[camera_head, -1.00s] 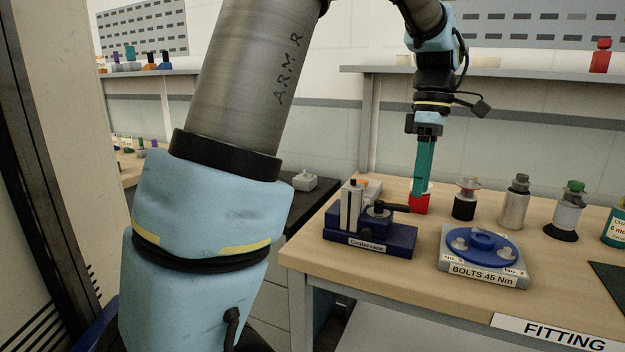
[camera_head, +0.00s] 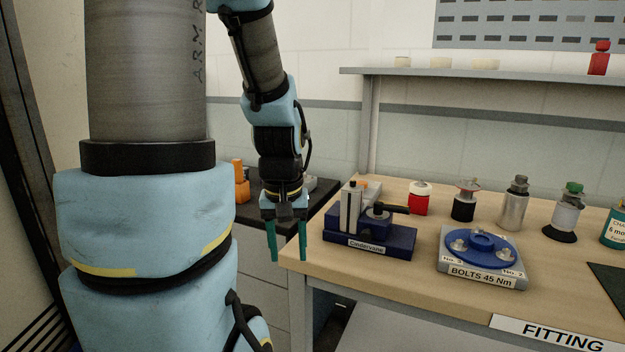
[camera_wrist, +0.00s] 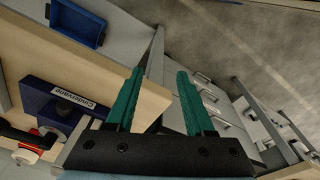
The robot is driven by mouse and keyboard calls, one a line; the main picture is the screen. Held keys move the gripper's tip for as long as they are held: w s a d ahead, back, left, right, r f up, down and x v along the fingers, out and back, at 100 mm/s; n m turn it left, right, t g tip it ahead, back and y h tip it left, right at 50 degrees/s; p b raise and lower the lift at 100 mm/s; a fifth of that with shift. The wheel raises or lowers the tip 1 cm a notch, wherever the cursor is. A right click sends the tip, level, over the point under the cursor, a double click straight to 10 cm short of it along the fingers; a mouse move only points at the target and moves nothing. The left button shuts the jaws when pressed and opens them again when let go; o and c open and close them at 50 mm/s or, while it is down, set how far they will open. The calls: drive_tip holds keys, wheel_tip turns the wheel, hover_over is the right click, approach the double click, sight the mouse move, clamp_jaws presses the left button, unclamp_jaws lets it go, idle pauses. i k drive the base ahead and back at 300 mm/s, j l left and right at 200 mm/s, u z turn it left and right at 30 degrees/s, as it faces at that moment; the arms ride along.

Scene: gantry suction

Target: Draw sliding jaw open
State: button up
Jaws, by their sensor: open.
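The vise, a dark blue base (camera_head: 370,240) labelled "Cindervane", sits on the wooden bench near its left end.
A red canister (camera_head: 419,203) with a white top stands behind the vise. Several bottles line the bench to its right. A blue disc fixture (camera_head: 480,244) on a grey plate sits right of the vise. A blue tray (camera_wrist: 80,22) lies below in the wrist view.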

sight(370, 225)
drive_tip(key=k+j, duration=0.1)
drive_tip(key=k, duration=0.3)
drive_tip(key=k+j+u, duration=0.1)
drive_tip(key=k, duration=0.35)
